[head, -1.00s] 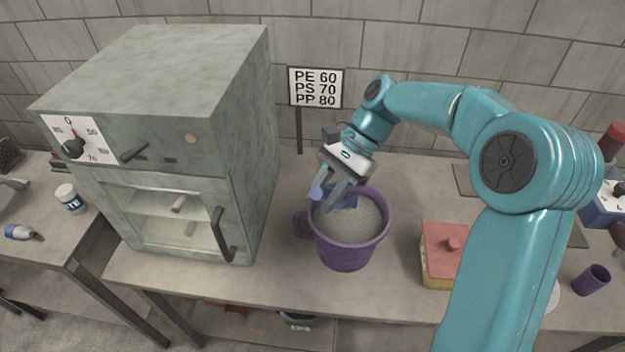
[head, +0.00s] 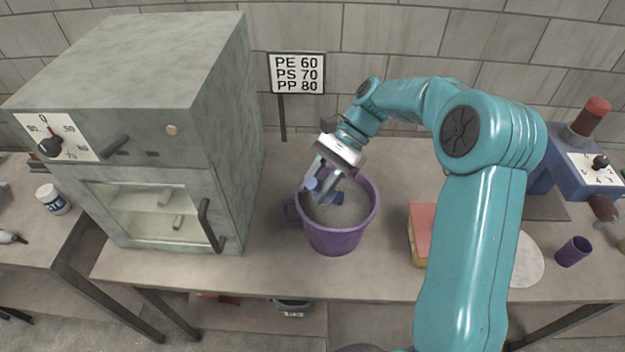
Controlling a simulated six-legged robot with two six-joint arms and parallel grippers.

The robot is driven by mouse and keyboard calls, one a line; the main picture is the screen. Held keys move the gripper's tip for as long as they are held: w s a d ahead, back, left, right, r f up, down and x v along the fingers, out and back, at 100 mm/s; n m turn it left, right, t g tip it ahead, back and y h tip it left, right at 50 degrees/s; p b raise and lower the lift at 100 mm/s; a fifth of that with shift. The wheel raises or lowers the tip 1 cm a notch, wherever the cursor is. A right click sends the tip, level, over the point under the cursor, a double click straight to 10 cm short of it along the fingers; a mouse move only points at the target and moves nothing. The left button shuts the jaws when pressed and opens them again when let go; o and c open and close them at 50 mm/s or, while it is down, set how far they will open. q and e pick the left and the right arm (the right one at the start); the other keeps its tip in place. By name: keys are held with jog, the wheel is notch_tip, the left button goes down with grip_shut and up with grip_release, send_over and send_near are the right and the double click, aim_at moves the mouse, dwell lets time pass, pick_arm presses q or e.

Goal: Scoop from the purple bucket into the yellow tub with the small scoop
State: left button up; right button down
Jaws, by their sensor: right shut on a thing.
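The purple bucket (head: 335,240) stands upright on the bench, its handle to the left, with grey granular material (head: 352,205) inside. My right gripper (head: 325,183) reaches down into its mouth from the back. It is shut on the small blue scoop (head: 335,197), whose handle end shows left of the fingers. The scoop is at the material's surface, within the rim; whether it holds any is too small to tell. The yellow tub (head: 413,248) stands to the right of the bucket with a red lid (head: 422,226) on it, partly hidden behind my right arm. My left gripper is not in view.
A grey oven (head: 232,150) stands close on the left, its door handle sticking out. A sign (head: 297,73) on a post stands behind the bucket. On the right are a purple cup (head: 574,251), a pale disc (head: 527,262) and a blue machine (head: 585,160).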

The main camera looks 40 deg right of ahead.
jog(key=shift+w+d+f+y, duration=0.3)
jog(key=shift+d+f, duration=0.1)
jog(key=shift+f, duration=0.3)
jog(key=shift+w+f, duration=0.1)
jog(key=shift+f, duration=0.25)
jog(key=shift+d+f+y, duration=0.1)
jog(key=shift+f+y, duration=0.25)
jog(key=shift+y, duration=0.05)
jog(key=shift+s+f, duration=0.3)
jog(key=shift+f, duration=0.05)
jog(key=shift+h, duration=0.8)
jog(key=f, duration=0.1)
jog(key=f+b, duration=0.1)
jog(key=w+d+f+b, duration=0.1)
jog(key=shift+f, duration=0.4)
jog(key=h+b, duration=0.1)
jog(key=r+t+h+b, duration=0.1)
jog(key=h, duration=0.1)
jog(key=h+b, duration=0.1)
jog(key=shift+s+a+r+h, duration=0.2)
jog(key=shift+s+r+h, duration=0.1)
jog(key=s+a+r+n+t+h+b, duration=0.1)
jog(key=s+a+r+t+h, duration=0.1)
jog(key=a+r+h, duration=0.2)
jog(key=shift+a+r+h, duration=0.2)
jog(key=shift+a+h, duration=0.1)
jog(key=shift+a, duration=0.7)
